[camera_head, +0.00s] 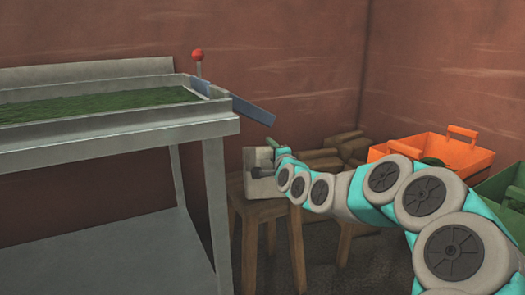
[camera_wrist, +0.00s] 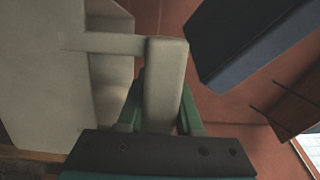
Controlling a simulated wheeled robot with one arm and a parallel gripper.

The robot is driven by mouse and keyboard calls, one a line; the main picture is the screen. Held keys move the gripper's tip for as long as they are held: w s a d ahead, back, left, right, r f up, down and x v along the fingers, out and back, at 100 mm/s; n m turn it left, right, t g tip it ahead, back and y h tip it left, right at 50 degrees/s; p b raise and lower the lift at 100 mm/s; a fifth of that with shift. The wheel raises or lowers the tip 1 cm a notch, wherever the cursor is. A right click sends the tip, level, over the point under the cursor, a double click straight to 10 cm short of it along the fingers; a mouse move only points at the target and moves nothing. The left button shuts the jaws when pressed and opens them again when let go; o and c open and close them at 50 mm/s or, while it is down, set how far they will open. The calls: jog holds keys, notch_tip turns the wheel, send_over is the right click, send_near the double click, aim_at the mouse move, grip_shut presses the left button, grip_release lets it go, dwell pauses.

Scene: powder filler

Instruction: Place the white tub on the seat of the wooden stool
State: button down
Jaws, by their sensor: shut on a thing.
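The white tub (camera_head: 253,186) is at the wooden stool (camera_head: 265,213), low over its seat, below the end of a metal chute. I cannot tell whether its base touches the seat. My gripper (camera_head: 270,158) is at the tub's right side. In the wrist view, the pale tub wall (camera_wrist: 35,75) fills the left, and its handle (camera_wrist: 165,85) runs between the green fingers of my gripper (camera_wrist: 162,105). The gripper is shut on this handle. The tub's base is out of the wrist view, and my gripper partly covers its right side in the head view.
A grey metal table (camera_head: 120,140) with a green-filled tray stands at left. Its blue-grey chute (camera_head: 252,110) hangs close above the tub and shows in the wrist view (camera_wrist: 250,40).

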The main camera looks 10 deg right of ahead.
jog(key=w, duration=0.7)
jog(key=shift+w+a+r, duration=0.1)
jog(key=shift+w+a, duration=0.1)
jog(key=shift+a, duration=0.2)
jog(key=shift+w+a, duration=0.1)
jog(key=shift+w, duration=0.4)
jog(key=shift+w+f, duration=0.15)
jog(key=shift+f, duration=1.6)
jog(key=shift+f, duration=0.2)
jog(key=c, duration=0.6)
grip_release()
jog(key=shift+o, duration=0.2)
